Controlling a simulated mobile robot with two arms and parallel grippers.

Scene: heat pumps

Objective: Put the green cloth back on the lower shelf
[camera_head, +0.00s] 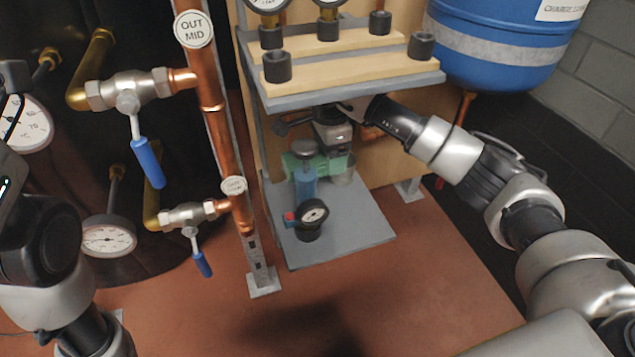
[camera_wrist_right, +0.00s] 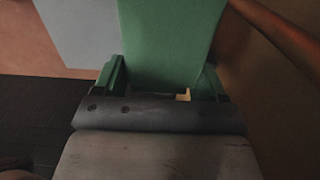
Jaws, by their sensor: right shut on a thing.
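The green cloth (camera_wrist_right: 170,45) is a flat green sheet between my right gripper's green fingers (camera_wrist_right: 163,82) in the right wrist view. In the head view, my right gripper (camera_head: 322,158) is under the upper shelf and low over the lower shelf (camera_head: 355,235), a grey board. Green shows around its fingers there, and I cannot tell cloth from fingers. I cannot tell if the cloth touches the board. My left arm shows at the left edge, with its gripper out of view.
The upper shelf (camera_head: 350,88) is close above my right gripper. A copper pipe (camera_head: 218,125) stands left. The shelf's front right is clear.

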